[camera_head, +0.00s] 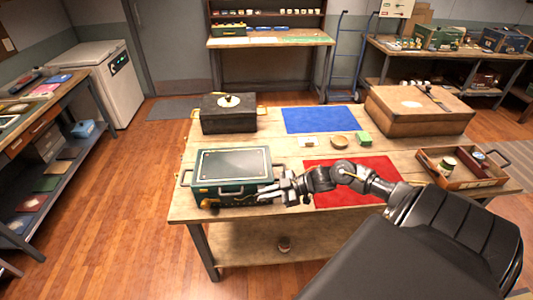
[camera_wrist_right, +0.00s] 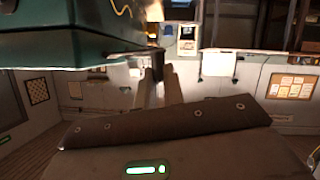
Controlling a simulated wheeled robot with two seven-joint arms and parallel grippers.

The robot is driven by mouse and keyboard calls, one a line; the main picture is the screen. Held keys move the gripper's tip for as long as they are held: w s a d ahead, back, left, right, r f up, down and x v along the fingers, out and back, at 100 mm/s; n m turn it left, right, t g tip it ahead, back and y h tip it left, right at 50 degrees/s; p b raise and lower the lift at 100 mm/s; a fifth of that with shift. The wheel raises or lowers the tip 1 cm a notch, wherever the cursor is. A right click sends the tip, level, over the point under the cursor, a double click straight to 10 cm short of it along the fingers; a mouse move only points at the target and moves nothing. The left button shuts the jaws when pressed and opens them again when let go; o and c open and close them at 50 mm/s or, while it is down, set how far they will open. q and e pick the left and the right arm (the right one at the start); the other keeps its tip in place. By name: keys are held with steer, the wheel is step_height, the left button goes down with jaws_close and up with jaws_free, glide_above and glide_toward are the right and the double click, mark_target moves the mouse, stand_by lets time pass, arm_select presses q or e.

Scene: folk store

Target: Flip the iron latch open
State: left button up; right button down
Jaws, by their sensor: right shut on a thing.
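A dark green box (camera_head: 205,192) with a gold-trimmed dark lid sits at the front left of the table. Its lid looks closed. My right gripper (camera_head: 264,192) is at the box's front, near the right corner, with its jaws shut on what appears to be the iron latch. The latch is too small and too covered by the fingers to make out its position. In the right wrist view, the green box (camera_wrist_right: 60,38) fills the upper left, and my right fingers (camera_wrist_right: 158,82) point up beside a dark part under its edge. My left gripper is not in view.
A black box (camera_head: 228,120) stands behind the green one. A blue mat (camera_head: 318,119), a red mat (camera_head: 350,190), a wooden case (camera_head: 418,112) and an open tray (camera_head: 462,180) share the table. A small green block (camera_head: 364,139) lies mid-table.

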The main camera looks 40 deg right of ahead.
steer(key=c, duration=1.5)
jaws_free()
steer(key=shift+w, duration=0.1)
steer(key=shift+s+d, duration=0.4)
steer(key=b+v, duration=0.2)
steer(key=v, duration=0.8)
steer(key=shift+w+a, duration=0.1)
steer(key=shift+a, duration=0.05)
